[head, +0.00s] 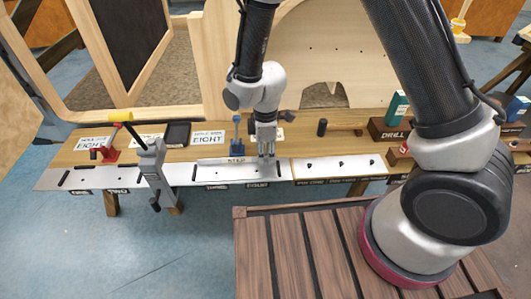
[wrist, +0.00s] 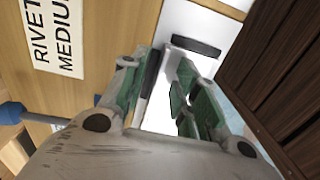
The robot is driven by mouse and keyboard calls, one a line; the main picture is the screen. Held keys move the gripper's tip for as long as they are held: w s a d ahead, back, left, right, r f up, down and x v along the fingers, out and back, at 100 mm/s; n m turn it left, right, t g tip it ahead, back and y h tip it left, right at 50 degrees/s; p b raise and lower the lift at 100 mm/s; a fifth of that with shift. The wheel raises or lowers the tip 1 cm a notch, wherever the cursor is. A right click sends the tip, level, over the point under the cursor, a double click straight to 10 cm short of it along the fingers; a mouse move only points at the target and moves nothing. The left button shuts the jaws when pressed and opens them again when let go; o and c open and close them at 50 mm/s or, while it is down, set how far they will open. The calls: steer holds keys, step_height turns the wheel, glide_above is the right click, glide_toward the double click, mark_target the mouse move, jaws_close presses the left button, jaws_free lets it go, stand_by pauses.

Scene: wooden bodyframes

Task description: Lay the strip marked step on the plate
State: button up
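The strip marked STEP (head: 237,160) is a pale narrow bar at the back edge of the middle white plate (head: 225,176). Whether it lies on the plate or the bench there is unclear. My gripper (head: 266,158) points down at the strip's right end, above the plate. In the wrist view, my gripper's green-padded fingers (wrist: 168,82) stand apart, with the white plate (wrist: 202,30) beyond them. I see no clear grip on the strip; its end is partly hidden by the fingers. Black marks show near the plate's ends.
More white plates lie left (head: 115,178) and right (head: 338,168) along the bench. A slatted wooden deck (head: 285,250) is in front.

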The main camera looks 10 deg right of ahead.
step_height(320, 180, up, 12)
steer(key=shift+w, duration=0.15)
steer(key=shift+f, duration=0.1)
stand_by(0.4)
steer(key=s+d+r+m+t, duration=0.1)
steer(key=s+d+r+m, duration=0.4)
steer(key=d, duration=0.5)
steer(key=s+d+r+m+t, duration=0.2)
steer(key=s+d+r+m, duration=0.2)
steer(key=d+r, duration=0.5)
steer(key=s+d+r+m+t, duration=0.1)
steer(key=s+d+r+m, duration=0.4)
steer(key=d+r+m, duration=0.3)
steer(key=d, duration=0.3)
steer(key=shift+s+d+m+t, duration=0.25)
steer(key=shift+s+m+t, duration=0.05)
steer(key=shift+o, duration=0.4)
